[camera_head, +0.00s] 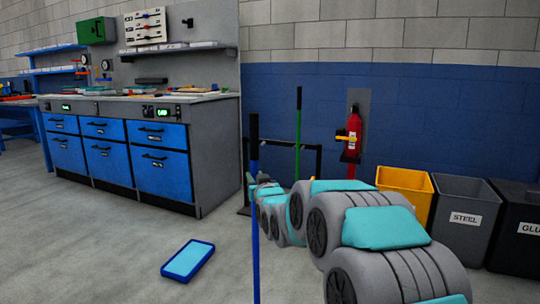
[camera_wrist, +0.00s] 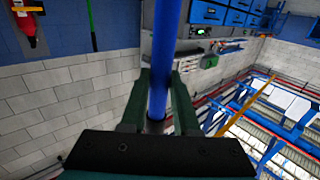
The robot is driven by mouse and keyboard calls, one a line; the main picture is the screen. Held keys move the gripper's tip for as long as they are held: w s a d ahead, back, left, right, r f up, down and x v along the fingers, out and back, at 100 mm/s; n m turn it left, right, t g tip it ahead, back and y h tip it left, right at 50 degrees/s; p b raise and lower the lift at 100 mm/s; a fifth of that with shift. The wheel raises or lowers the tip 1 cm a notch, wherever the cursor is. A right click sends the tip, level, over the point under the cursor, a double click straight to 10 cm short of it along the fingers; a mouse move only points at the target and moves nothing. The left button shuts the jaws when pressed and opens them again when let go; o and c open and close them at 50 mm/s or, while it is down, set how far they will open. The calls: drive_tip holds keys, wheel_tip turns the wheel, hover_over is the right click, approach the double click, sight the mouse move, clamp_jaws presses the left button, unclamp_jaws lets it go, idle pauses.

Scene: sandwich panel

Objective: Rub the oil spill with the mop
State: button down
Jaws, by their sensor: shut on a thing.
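The mop shows as a long blue pole (camera_head: 255,240) with a black upper end, standing nearly upright in front of my arm. Its lower end runs out of the bottom of the head view, so its head is hidden. My gripper (camera_head: 254,186) is shut around the pole below the black part. In the wrist view the blue pole (camera_wrist: 165,50) passes between the two dark green fingers of my gripper (camera_wrist: 158,85). I see no oil spill in either view.
A flat blue block with a light-blue top (camera_head: 188,260) lies on the floor at left. Blue cabinets (camera_head: 105,155) stand behind. A green pole (camera_head: 298,130) leans near a dark rack. A fire extinguisher (camera_head: 354,131), yellow bin (camera_head: 406,181) and grey STEEL bin (camera_head: 466,205) line the wall.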

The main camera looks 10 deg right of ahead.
sight(255, 163)
drive_tip(key=shift+r+p, duration=0.35)
drive_tip(key=shift+r, duration=1.85)
drive_tip(key=shift+r, duration=0.1)
